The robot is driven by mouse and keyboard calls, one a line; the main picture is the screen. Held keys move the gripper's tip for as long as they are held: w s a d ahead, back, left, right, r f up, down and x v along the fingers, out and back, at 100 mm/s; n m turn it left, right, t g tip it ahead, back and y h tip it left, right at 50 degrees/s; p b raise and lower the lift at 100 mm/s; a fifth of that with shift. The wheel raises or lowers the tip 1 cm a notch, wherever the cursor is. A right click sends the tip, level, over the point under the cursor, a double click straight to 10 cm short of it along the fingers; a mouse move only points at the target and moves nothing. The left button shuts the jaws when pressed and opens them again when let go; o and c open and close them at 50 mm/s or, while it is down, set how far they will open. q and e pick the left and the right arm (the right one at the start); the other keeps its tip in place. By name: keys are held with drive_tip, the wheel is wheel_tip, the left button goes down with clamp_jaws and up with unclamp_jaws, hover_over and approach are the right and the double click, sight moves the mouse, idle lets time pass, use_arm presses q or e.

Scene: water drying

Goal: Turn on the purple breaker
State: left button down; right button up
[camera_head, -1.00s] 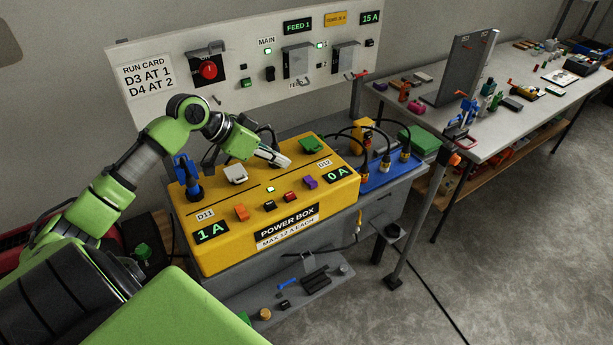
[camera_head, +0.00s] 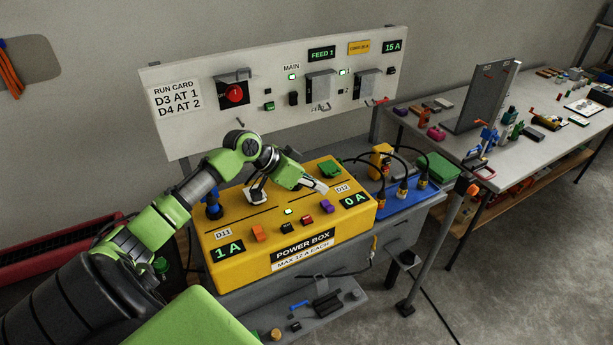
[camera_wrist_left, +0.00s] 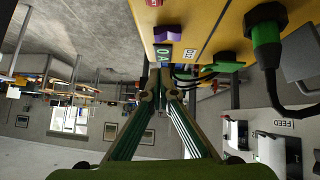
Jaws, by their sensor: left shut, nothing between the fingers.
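The purple breaker (camera_head: 326,207) is a small rocker on the front right of the yellow power box (camera_head: 225,270), left of the 0 A display (camera_head: 355,200). It also shows near the top of the left wrist view (camera_wrist_left: 168,33). My left gripper (camera_head: 324,189) is shut and empty, its tip just behind the purple breaker in the head view. In the left wrist view the closed fingertips (camera_wrist_left: 160,85) are below the breaker in the picture, apart from it. Whether the breaker is on cannot be told. My right gripper is out of view.
Orange (camera_head: 258,233), black (camera_head: 288,223) and red (camera_head: 308,221) switches line the same row. A green connector (camera_head: 329,169) stands on the box behind my gripper. Black cables rise from the blue unit (camera_head: 400,198) on the right. The wall panel (camera_head: 190,135) stands behind.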

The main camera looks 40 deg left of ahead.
sight(330, 207)
use_arm(q)
drive_tip(key=f, duration=0.1)
drive_tip(key=w+f+p, duration=0.1)
drive_tip(key=d+f, duration=0.1)
drive_tip(key=f, duration=0.1)
drive_tip(key=shift+w+d, duration=0.1)
drive_tip(key=shift+w, duration=0.05)
drive_tip(key=shift+f, duration=0.3)
drive_tip(key=shift+f+p, duration=0.3)
drive_tip(key=shift+f, duration=0.2)
drive_tip(key=shift+d+f+b, duration=0.15)
drive_tip(key=shift+f+b, duration=0.2)
drive_tip(key=shift+f, duration=0.1)
drive_tip(key=shift+r, duration=0.2)
drive_tip(key=shift+s, duration=0.2)
